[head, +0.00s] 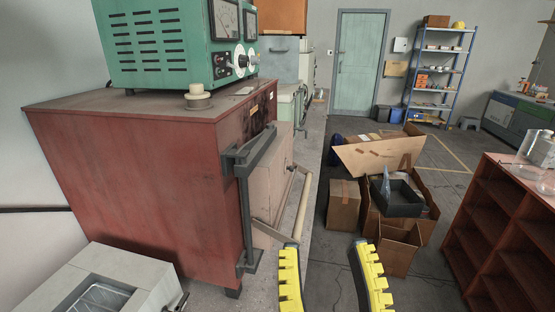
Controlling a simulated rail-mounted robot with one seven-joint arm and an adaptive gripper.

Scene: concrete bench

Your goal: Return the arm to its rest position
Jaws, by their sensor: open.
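My gripper (331,278) shows at the bottom of the head view, right of the middle. Its two yellow-padded fingers stand apart with nothing between them. Behind the gap are the grey floor and the bench edge. The rest of my arm is out of view. The left finger is in front of the concrete bench (304,180), close to the right side of a red cabinet-like unit (140,165). I cannot tell whether it touches anything there.
The red unit's grey bracket and pale handle (288,208) stick out near my gripper. A green metered device (170,45) stands on top. Cardboard boxes (344,203) lie on the floor beyond. A red shelf (505,235) stands at right. Some floor between is clear.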

